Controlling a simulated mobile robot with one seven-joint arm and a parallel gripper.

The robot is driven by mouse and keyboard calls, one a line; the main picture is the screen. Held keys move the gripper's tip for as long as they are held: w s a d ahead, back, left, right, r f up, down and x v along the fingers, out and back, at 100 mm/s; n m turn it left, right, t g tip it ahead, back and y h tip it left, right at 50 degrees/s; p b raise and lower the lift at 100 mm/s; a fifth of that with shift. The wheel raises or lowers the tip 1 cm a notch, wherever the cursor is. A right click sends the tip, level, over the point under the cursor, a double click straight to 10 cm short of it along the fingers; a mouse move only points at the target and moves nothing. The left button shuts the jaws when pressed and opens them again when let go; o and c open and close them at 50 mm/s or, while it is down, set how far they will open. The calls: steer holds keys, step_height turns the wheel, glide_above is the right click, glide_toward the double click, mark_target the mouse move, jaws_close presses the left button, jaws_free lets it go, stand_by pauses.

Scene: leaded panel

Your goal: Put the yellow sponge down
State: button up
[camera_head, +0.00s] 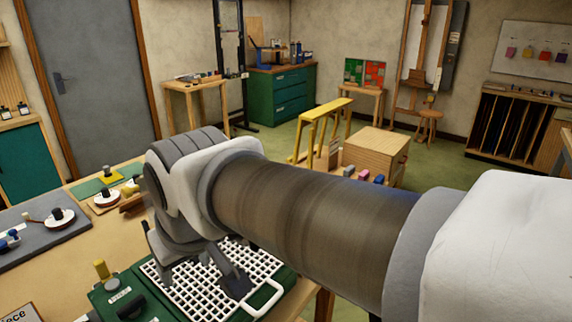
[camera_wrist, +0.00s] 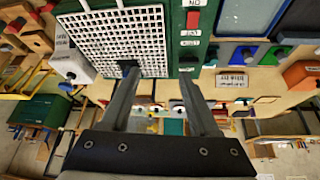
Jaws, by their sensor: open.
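My gripper (camera_head: 208,272) is over the white grid (camera_head: 188,298) of a green-framed machine at the front of the table. Its two fingers are spread apart, and the wrist view shows my gripper (camera_wrist: 156,88) with nothing between the fingertips. A small yellow block (camera_head: 112,178) that may be the sponge lies on a green mat on the table, left of my gripper and farther back. It has a dark knob or item at its back edge. I cannot clearly pick out the sponge in the wrist view.
Round white pieces with black knobs (camera_head: 107,197) stand near the mat. A grey mat (camera_head: 40,235) lies at the left. The machine has a white handle (camera_head: 265,298) and a red switch (camera_wrist: 193,20). A wooden box (camera_head: 376,150) and a yellow stand are beyond the table.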

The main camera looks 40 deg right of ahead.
steer(key=s, duration=0.1)
steer(key=s+f, duration=0.1)
steer(key=s, duration=0.2)
steer(key=shift+s+d+f, duration=0.35)
stand_by(0.5)
